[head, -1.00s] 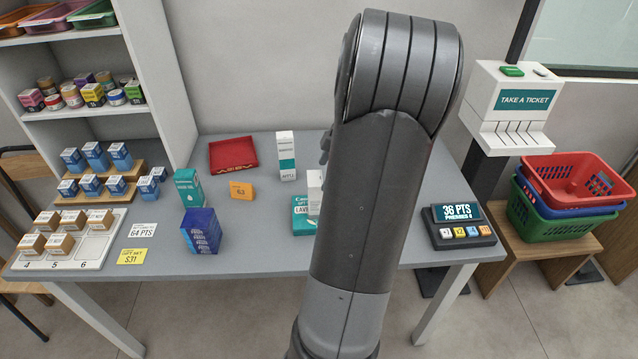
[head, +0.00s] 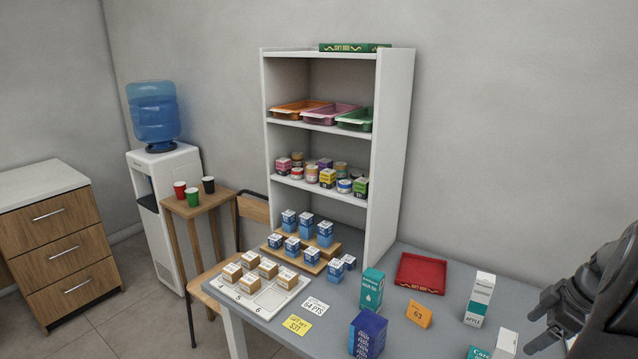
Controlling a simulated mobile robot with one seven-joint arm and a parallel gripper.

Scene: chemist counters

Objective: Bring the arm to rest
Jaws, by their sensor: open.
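My gripper (head: 545,322) shows at the lower right of the head view, over the right part of the counter (head: 340,290). Its dark fingers are spread and hold nothing that I can see. A white and teal upright box (head: 480,298) stands behind and left of it. Another white box (head: 505,345) and a teal box (head: 478,353) are close below the fingers, cut by the frame edge. Most of my arm is outside the picture.
On the counter stand a dark blue box (head: 367,334), a teal box (head: 372,289), an orange tag marked 63 (head: 419,313) and a red tray (head: 421,273). A white shelf (head: 392,150) rises behind. A water cooler (head: 165,170) and drawers (head: 62,240) are at left.

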